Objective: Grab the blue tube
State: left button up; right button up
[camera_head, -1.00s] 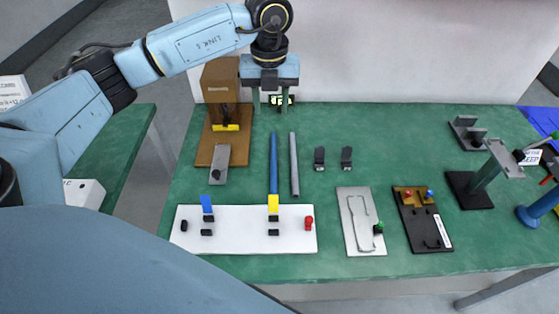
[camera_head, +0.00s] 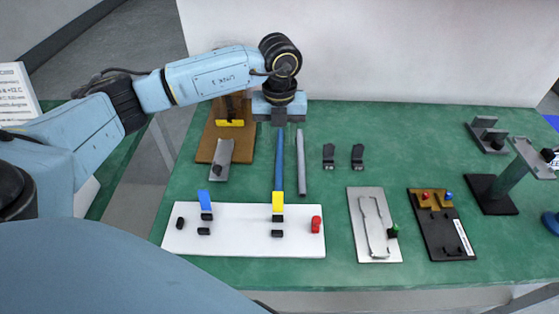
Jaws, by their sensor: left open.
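The blue tube (camera_head: 279,165) lies lengthwise on the green table, its near end by a yellow piece on the white board (camera_head: 245,243). My left gripper (camera_head: 279,121) hangs pointing down over the tube's far end and hides that end. It is open. Its fingers are small and partly hidden, so I cannot tell whether they are around the tube or above it. A grey tube (camera_head: 301,165) lies just to the right of the blue one. My right gripper is out of view.
A brown wooden fixture (camera_head: 217,147) stands left of my gripper with a grey metal piece (camera_head: 221,160). Two small dark clips (camera_head: 343,157) lie right of the tubes. A metal plate (camera_head: 366,240), a black fixture (camera_head: 442,238) and a stand (camera_head: 490,190) are further right.

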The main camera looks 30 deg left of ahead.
aim_at(280, 160)
pick_arm(q)
jog(key=shift+s+d+f, duration=0.1)
jog(key=shift+f, duration=1.25)
notch_tip(280, 160, down, 4)
jog(key=shift+s+d+f+b, duration=0.1)
jog(key=shift+s+b, duration=0.05)
jog(key=shift+b, duration=0.35)
grip_shut()
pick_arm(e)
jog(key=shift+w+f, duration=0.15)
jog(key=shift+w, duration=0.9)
